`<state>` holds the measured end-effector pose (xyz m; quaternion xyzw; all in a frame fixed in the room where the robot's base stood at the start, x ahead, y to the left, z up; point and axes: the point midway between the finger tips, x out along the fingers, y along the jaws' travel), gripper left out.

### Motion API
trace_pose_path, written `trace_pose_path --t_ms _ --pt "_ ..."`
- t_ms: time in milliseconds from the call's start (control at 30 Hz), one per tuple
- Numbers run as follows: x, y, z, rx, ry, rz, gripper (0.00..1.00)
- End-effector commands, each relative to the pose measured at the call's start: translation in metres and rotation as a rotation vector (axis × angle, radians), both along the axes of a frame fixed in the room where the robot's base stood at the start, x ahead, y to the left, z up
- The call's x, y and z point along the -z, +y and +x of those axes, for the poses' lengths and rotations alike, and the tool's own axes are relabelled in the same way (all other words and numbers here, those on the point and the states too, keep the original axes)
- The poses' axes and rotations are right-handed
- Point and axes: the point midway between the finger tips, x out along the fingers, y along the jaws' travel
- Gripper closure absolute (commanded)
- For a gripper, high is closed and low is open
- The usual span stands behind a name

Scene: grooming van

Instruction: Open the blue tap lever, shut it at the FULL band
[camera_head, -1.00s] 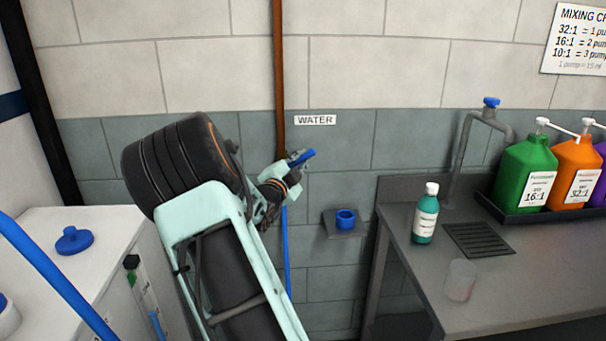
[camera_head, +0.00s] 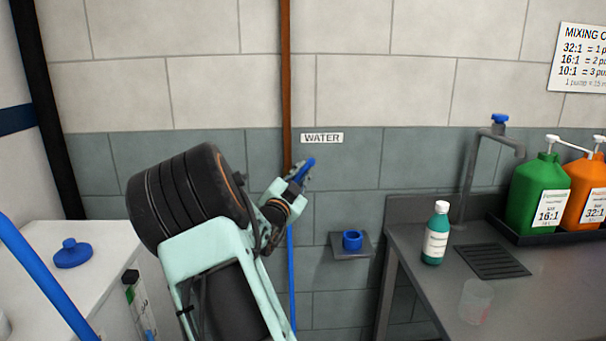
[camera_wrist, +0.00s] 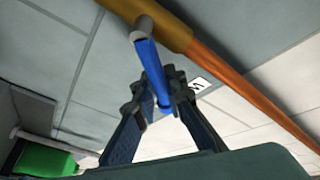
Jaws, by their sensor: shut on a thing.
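The blue tap lever (camera_head: 307,166) is on the copper pipe by the wall, just below the WATER label, and points up and to the right in the head view. In the wrist view the lever (camera_wrist: 149,66) runs from a grey pivot on the brass-coloured pipe fitting down between my fingers. My gripper (camera_wrist: 164,97) is shut on the lever near its free end; the gripper (camera_head: 299,177) looks small and partly hidden in the head view. A narrow gauge strip (camera_head: 140,308) with a green patch shows on the white tank's side; its FULL marking is too small to read.
The white tank (camera_head: 100,240) with a blue cap (camera_head: 72,253) stands at left, a blue hose (camera_head: 45,278) before it. A small shelf with a blue cup (camera_head: 352,240) is right of the pipe. The grey counter (camera_head: 420,270) holds a green bottle (camera_head: 436,234) and jugs.

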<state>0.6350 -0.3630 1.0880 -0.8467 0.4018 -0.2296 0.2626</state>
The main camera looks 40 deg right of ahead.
Motion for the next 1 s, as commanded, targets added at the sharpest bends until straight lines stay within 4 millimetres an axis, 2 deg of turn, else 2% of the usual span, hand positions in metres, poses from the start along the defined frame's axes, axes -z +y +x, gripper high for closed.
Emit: trace_pose_path --t_ms 100,133,300,667,767,1000 --pt "0.001 0.001 0.0 -0.002 0.002 0.002 1.0" --pt "0.001 0.001 0.0 -0.002 0.002 0.002 0.86" --pt "0.001 0.001 0.0 -0.001 0.0 0.002 0.71" --pt "0.001 0.007 -0.003 -0.002 -0.001 0.002 0.71" --pt "0.004 0.018 -0.011 -0.002 -0.001 0.003 0.71" --pt "0.013 0.059 -0.041 -0.004 0.0 0.005 0.71"
